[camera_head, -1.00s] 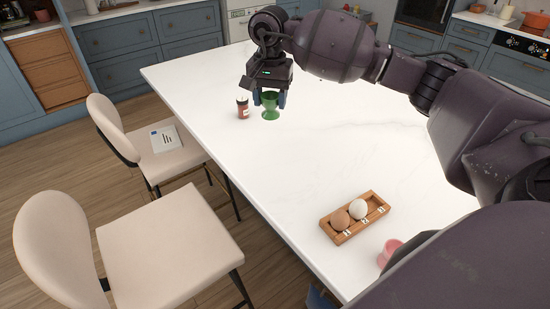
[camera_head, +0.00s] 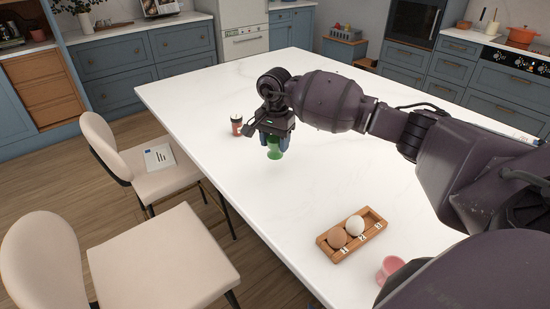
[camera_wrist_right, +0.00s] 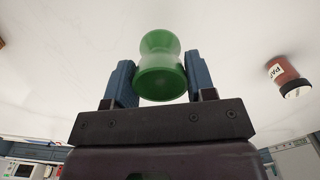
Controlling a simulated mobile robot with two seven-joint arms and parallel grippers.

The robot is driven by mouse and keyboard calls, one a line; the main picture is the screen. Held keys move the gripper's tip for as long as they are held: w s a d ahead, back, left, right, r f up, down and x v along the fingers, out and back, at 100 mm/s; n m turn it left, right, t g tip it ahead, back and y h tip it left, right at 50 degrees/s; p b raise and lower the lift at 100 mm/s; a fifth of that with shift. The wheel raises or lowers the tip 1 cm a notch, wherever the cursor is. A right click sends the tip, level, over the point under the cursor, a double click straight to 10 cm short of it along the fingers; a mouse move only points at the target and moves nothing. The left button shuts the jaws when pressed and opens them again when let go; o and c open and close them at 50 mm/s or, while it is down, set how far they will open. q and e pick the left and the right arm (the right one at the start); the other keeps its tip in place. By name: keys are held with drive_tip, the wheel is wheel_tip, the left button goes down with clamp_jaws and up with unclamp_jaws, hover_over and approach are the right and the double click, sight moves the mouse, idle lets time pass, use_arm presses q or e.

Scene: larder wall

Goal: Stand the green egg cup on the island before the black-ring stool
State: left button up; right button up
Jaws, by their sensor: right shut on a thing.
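The green egg cup (camera_head: 275,151) is held in my right gripper (camera_head: 273,143), over the white island top (camera_head: 320,180). I cannot tell if its foot touches the surface. In the right wrist view the egg cup (camera_wrist_right: 161,72) sits between the two blue fingers of the gripper (camera_wrist_right: 160,80). Two cream stools stand along the island's left side: a farther one (camera_head: 165,180) with a booklet on its seat, and a nearer one (camera_head: 160,265). Dark parts show on both; I cannot tell which has the black ring. My left gripper is out of view.
A red-brown jar with a dark lid (camera_head: 236,126) stands left of the cup; it also shows in the wrist view (camera_wrist_right: 285,76). The island's middle is clear.

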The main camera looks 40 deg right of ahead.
sight(275, 158)
drive_tip(key=shift+f, duration=2.95)
drive_tip(key=shift+f, duration=0.2)
drive_tip(key=o, duration=0.9)
drive_tip(key=shift+o, duration=0.2)
drive_tip(key=shift+r, duration=0.15)
wheel_tip(275, 158, up, 12)
drive_tip(key=shift+r, duration=0.1)
